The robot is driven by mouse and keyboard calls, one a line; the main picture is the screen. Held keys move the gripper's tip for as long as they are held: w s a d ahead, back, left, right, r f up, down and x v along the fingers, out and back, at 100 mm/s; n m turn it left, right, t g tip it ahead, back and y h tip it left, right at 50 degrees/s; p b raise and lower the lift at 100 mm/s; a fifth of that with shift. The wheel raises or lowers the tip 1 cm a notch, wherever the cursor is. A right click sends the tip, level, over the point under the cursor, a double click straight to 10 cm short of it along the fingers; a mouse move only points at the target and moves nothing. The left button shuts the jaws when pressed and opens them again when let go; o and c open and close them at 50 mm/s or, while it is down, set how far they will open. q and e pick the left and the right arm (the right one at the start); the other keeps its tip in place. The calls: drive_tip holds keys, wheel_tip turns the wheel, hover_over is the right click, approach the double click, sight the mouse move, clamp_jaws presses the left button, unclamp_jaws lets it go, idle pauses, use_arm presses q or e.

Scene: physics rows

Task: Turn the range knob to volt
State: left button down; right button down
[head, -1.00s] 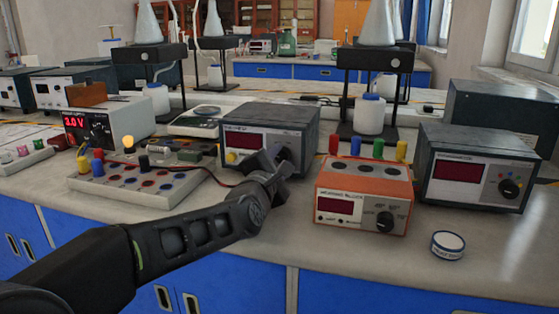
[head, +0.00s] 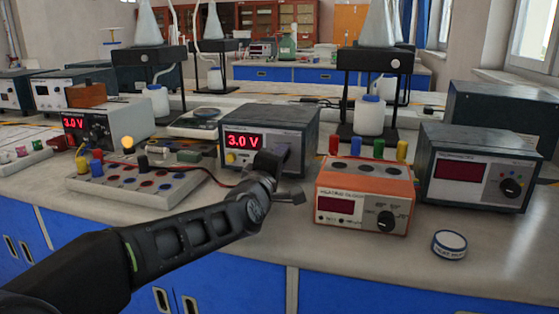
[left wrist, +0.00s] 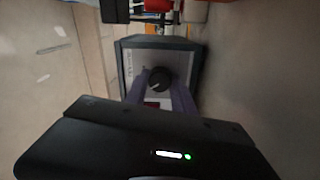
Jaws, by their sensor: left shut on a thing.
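The middle meter (head: 300,122) is a dark grey box with a light front panel. Its red display (head: 244,141) reads 3.0 V. My left gripper (head: 272,162) is at the right part of this panel and hides the knob in the head view. In the left wrist view, the black round range knob (left wrist: 159,79) sits between my two fingers, and the gripper is shut on it. The knob's pointer setting is too small to read. My right gripper is not in view.
A terminal board (head: 110,186) and a power supply (head: 128,120) reading 3.0 V are at left. A small round tin (head: 449,244) lies near the front edge.

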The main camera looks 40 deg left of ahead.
use_arm(q)
drive_tip(key=shift+m, duration=0.6)
drive_tip(key=c, duration=1.1)
unclamp_jaws()
drive_tip(key=shift+o, duration=0.2)
drive_tip(key=p+v, duration=0.1)
drive_tip(key=v, duration=0.5)
drive_tip(key=shift+s+d+r, duration=0.1)
drive_tip(key=shift+s, duration=0.25)
drive_tip(key=shift+s+d, duration=0.2)
drive_tip(key=shift+s, duration=0.25)
